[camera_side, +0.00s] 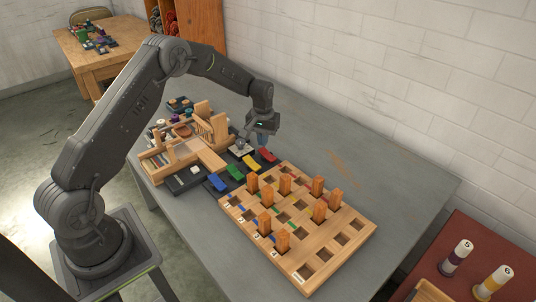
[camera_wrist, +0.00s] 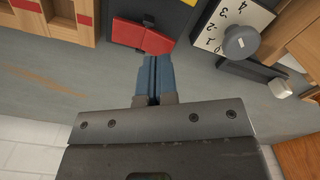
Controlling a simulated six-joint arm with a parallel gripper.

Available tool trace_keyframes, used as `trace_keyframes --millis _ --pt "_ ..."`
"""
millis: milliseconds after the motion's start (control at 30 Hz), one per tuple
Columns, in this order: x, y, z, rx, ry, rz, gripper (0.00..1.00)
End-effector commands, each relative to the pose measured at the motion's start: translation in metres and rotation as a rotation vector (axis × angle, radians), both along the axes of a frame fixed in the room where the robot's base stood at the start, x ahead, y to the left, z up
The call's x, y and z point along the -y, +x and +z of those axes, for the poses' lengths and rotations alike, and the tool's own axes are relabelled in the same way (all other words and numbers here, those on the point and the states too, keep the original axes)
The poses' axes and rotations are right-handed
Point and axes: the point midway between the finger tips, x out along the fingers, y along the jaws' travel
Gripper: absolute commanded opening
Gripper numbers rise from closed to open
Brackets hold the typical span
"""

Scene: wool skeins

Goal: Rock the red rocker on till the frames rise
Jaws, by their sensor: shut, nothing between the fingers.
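The red rocker (camera_side: 267,155) is at the right end of a row of coloured rockers on a dark panel. In the wrist view the red rocker (camera_wrist: 146,38) shows a darker part at left and a brighter part at right, so it looks tilted. My gripper (camera_side: 262,138) is above and just behind it. In the wrist view my gripper (camera_wrist: 153,62) has its blue fingers together and empty, with tips close to the rocker's near edge. I cannot tell if they touch it. A wooden loom with upright frames (camera_side: 204,122) stands to the left; the frames' height is unclear.
Yellow (camera_side: 251,161), green (camera_side: 235,171) and blue (camera_side: 218,183) rockers sit beside the red one. A numbered dial (camera_wrist: 238,42) is close by. A wooden board (camera_side: 340,245) with square holes and several upright orange pegs lies in front. The grey table is clear at right.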

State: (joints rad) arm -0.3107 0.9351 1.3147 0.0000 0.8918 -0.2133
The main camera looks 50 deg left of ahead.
Motion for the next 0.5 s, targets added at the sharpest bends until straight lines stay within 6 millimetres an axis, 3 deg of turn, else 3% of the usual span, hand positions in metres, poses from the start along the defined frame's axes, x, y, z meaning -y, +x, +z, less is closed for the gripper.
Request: trace_keyframes --millis 500 --pt "0.0000 0.0002 -0.0076 0.000 0.000 0.000 0.00"
